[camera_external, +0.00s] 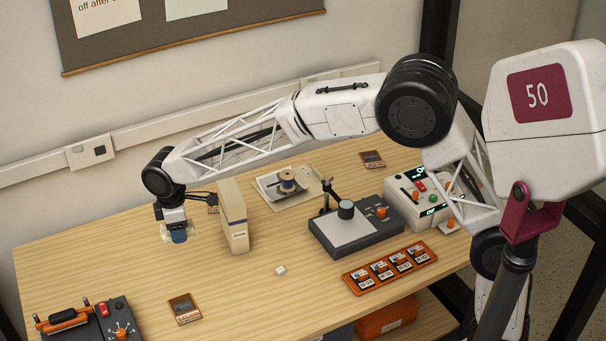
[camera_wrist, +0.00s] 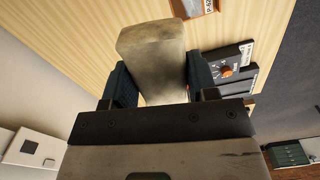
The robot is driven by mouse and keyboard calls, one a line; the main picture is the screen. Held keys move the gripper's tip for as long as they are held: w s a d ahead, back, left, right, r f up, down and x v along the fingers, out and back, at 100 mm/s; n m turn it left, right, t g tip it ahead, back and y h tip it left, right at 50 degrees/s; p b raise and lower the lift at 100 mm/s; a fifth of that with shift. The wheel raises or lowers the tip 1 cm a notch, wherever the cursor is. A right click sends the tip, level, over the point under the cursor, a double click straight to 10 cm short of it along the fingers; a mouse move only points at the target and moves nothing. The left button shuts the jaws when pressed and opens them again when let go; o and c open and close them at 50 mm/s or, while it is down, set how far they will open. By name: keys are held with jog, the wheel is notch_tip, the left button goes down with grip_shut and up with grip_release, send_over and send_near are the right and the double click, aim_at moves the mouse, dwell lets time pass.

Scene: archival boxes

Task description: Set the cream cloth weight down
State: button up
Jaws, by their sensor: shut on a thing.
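The cream cloth weight (camera_wrist: 152,52) is a pale, worn-looking block with rounded edges. In the wrist view it sits between the two dark pads of my gripper (camera_wrist: 160,80), which is shut on it. In the external view my gripper (camera_external: 178,234) points down over the left part of the table, left of a tall cream box. Only a small pale bit of the weight shows there beside the blue finger. It looks held above the wood, but the exact gap to the table cannot be told.
The upright cream box (camera_external: 233,216) stands close to the right of my gripper. A framed card (camera_external: 185,309) lies in front, and a black console (camera_external: 118,320) is at the front left. A small white block (camera_external: 280,270) lies mid-table. Bare wood (camera_external: 95,255) is free at the left.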

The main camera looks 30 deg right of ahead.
jog(key=w+d+m, duration=0.1)
jog(key=w+d, duration=0.4)
jog(key=d, duration=0.2)
jog(key=w+d+m, duration=0.2)
jog(key=w+d, duration=0.3)
jog(key=d, duration=0.2)
jog(key=w+d+m, duration=0.1)
jog(key=w+d, duration=0.4)
jog(key=d, duration=0.3)
jog(key=shift+w+d+r, duration=0.1)
jog(key=shift+w, duration=0.1)
jog(key=w+d+m, duration=0.2)
jog(key=w+d, duration=0.2)
jog(key=d, duration=0.8)
jog(key=w+d+m, duration=0.3)
jog(key=d, duration=1)
jog(key=s+d+m, duration=0.3)
jog(key=d+m, duration=0.1)
jog(key=d, duration=1.9)
jog(key=s+d+m, duration=0.3)
jog(key=d, duration=2)
notch_tip(320, 180, down, 11)
jog(key=shift+s+d, duration=0.15)
